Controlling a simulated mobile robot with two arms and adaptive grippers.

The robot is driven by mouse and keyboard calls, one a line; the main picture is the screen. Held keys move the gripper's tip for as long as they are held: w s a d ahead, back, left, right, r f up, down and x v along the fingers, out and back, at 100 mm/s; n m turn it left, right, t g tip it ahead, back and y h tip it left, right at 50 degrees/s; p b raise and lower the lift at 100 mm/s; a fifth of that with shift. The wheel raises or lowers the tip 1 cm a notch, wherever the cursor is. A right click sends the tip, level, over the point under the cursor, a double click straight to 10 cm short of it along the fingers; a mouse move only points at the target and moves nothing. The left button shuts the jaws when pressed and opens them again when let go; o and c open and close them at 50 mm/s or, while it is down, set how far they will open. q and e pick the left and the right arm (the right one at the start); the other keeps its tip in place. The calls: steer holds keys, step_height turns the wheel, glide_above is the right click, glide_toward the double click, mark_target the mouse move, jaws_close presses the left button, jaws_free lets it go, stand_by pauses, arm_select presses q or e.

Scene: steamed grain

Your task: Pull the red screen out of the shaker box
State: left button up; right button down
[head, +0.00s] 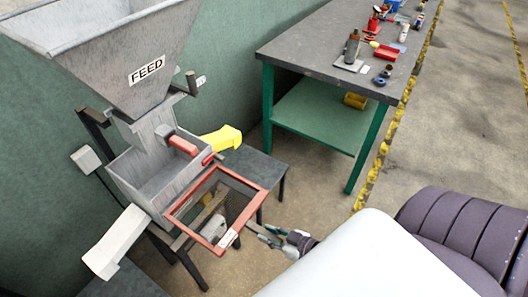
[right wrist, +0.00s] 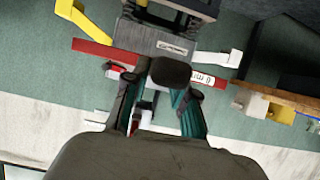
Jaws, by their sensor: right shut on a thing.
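The red screen (head: 182,203) is a rectangular red frame with a see-through middle and a white label at its near corner. It sticks out of the front of the grey shaker box (head: 150,182), low and nearly level. I cannot tell whether its back edge is still inside. My right gripper (head: 262,233) is at the screen's outer front edge, shut on the screen. In the right wrist view the red front bar (right wrist: 90,48) runs across behind the fingers (right wrist: 158,92), and a dark rounded part hides the exact grip. My left gripper is not in view.
A grey FEED hopper (head: 135,60) stands above the box. A yellow chute (head: 222,139) and a white chute (head: 117,242) stick out at its sides. A red-handled part (head: 180,144) sits at the box top. A workbench (head: 320,38) with several items stands behind right; open floor lies right.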

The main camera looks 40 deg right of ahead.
mark_target(276, 239)
steer(key=shift+s+d+r+p, duration=0.1)
steer(key=shift+s+d+p, duration=0.2)
steer(key=shift+s, duration=0.6)
steer(key=shift+s+d+p, duration=0.15)
steer(key=shift+s+d, duration=0.2)
steer(key=shift+s, duration=0.5)
steer(key=shift+r, duration=0.1)
steer(key=shift+s+d+p, duration=0.3)
steer(key=shift+s+d, duration=0.05)
steer(key=shift+s, duration=0.6)
steer(key=shift+s+d+p, duration=0.25)
steer(key=shift+s+d, duration=0.05)
steer(key=shift+s, duration=0.6)
steer(key=shift+a, duration=0.1)
